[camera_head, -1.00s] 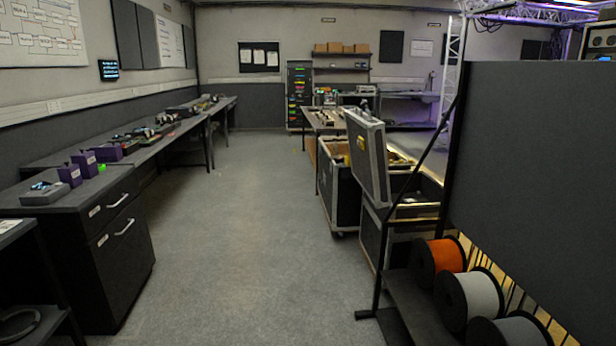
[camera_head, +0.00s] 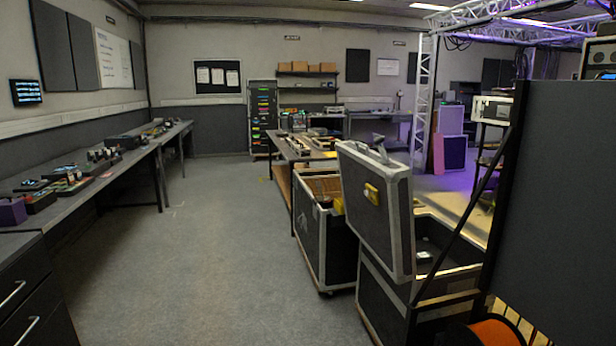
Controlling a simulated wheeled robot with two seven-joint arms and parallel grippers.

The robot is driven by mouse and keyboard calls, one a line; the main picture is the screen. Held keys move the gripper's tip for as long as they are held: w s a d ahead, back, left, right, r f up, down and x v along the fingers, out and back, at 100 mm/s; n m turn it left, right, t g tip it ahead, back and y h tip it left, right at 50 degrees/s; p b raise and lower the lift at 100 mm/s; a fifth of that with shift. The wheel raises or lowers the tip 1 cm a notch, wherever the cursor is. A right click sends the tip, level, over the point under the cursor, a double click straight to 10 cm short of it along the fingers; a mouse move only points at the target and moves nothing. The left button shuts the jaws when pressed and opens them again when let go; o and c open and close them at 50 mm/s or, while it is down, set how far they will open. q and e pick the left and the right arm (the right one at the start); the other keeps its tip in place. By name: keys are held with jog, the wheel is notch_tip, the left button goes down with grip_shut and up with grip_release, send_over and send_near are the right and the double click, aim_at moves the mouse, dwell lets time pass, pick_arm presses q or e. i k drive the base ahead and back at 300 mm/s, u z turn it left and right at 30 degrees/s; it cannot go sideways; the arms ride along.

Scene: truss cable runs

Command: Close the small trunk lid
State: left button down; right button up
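The small trunk is a black case with metal edges (camera_head: 384,307), standing on the floor right of centre. Its lid (camera_head: 374,207) stands raised and open, with a yellow latch (camera_head: 371,194) on its face and a handle on top. Part of the trunk's open inside shows to the right of the lid. A dark diagonal bar and the panel at right hide some of the trunk. Neither of my grippers is in view.
A second open case (camera_head: 326,245) stands behind the trunk. A long bench (camera_head: 98,185) and a drawer cabinet (camera_head: 30,296) line the left. A dark panel (camera_head: 568,200) and an orange cable spool (camera_head: 494,331) block the right. The grey floor (camera_head: 215,265) between is clear.

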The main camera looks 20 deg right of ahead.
aim_at(383, 221)
jog(key=i, duration=2.95)
jog(key=z, duration=4.75)
